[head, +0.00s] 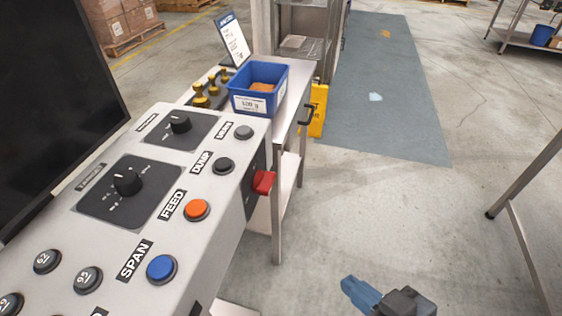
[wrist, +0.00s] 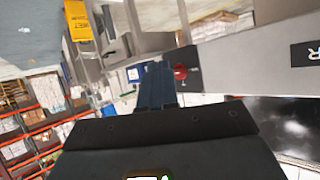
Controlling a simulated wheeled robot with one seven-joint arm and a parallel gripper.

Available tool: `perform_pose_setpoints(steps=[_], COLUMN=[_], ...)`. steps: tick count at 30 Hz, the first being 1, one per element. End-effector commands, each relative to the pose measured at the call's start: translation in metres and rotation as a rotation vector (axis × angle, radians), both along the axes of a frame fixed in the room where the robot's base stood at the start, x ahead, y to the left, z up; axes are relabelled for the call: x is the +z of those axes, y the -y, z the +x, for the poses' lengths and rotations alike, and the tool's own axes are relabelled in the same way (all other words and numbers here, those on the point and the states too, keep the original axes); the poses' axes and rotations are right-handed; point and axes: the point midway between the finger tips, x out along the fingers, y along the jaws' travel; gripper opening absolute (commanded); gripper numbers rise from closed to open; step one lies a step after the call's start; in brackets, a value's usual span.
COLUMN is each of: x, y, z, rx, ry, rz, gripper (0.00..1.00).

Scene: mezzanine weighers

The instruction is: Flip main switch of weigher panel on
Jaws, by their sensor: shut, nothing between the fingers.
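The weigher panel (head: 215,160) is a light grey sloped console on the left of the head view. A red switch handle (head: 264,182) sticks out from a dark plate on its right side face. It also shows in the wrist view as a red knob (wrist: 180,72), just right of my fingertips. I cannot tell whether it is set on or off. My gripper (head: 352,289), with blue fingers, is at the bottom of the head view, to the right of and apart from the handle. In the wrist view my gripper (wrist: 156,72) is shut and empty.
The panel's top has dark dials, an orange button (head: 197,209), a blue button (head: 161,268) and several dark buttons. Behind it, a metal table (head: 296,95) bears a blue bin (head: 257,103) and brass weights. A yellow sign (head: 318,112) stands beside the table.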

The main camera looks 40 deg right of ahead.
Motion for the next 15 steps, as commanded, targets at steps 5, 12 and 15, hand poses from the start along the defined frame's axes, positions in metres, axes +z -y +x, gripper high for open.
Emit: perform_pose_setpoints(steps=[5,12,15], x=[0.002,0.015,0.026], y=[0.002,0.005,0.007], z=[0.045,0.1,0.12], rx=[0.038,0.14,0.197], ry=[-0.049,-0.109,-0.128], rz=[0.031,0.056,0.058], gripper=[0.0,0.0,0.0])
